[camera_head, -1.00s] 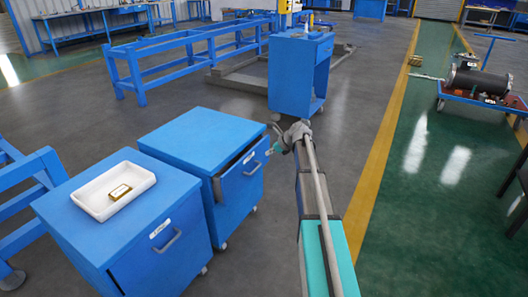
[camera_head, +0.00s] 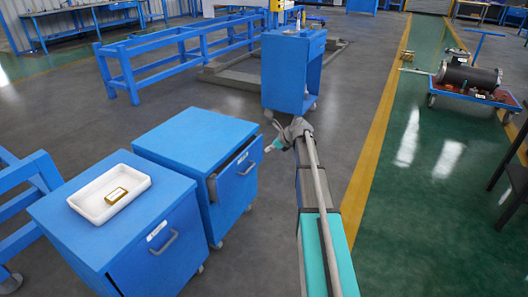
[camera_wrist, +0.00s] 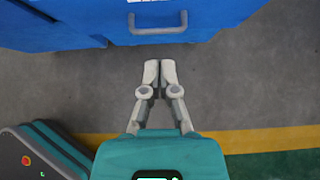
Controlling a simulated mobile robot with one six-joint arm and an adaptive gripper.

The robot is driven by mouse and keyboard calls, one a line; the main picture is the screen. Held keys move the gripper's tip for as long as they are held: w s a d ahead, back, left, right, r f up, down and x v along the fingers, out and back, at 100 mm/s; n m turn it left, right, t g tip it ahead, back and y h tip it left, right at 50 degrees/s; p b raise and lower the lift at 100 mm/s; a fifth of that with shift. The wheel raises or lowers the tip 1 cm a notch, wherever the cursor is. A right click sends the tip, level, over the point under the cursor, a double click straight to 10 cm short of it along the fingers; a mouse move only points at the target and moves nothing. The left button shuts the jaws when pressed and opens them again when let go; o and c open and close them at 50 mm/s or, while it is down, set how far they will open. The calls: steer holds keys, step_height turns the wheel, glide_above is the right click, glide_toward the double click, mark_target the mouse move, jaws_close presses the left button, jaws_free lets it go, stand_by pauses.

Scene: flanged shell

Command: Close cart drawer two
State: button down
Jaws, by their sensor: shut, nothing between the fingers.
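Two blue cabinets stand side by side at the left in the head view. The farther blue cabinet (camera_head: 196,132) has its drawer (camera_head: 241,172) partly open, with a dark gap behind the front panel and a grey handle (camera_head: 246,169) on it. My gripper (camera_head: 270,149) is just right of that drawer front. In the wrist view, a blue front with a grey bar handle (camera_wrist: 157,30) is at the top. My gripper (camera_wrist: 158,72) points toward it, fingertips together and empty, with floor visible between tips and handle. I cannot tell the exact distance to the drawer front.
The nearer blue cabinet (camera_head: 162,259) looks closed and carries a white tray (camera_head: 85,208) with a small gold-coloured block (camera_head: 116,196). Another blue cabinet (camera_head: 290,75) stands beyond my arm. Grey floor (camera_head: 345,120) is clear to the right, up to a yellow line.

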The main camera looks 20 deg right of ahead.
steer(key=s+a+f+t+y+b, duration=0.1)
steer(key=s+a+f+t+b, duration=0.1)
steer(key=b, duration=0.4)
steer(key=s+a, duration=0.1)
steer(key=s, duration=0.1)
steer(key=shift+s+f+y, duration=0.15)
steer(key=shift+s+y, duration=0.25)
steer(key=shift+a, duration=0.1)
steer(key=shift+w+f, duration=0.1)
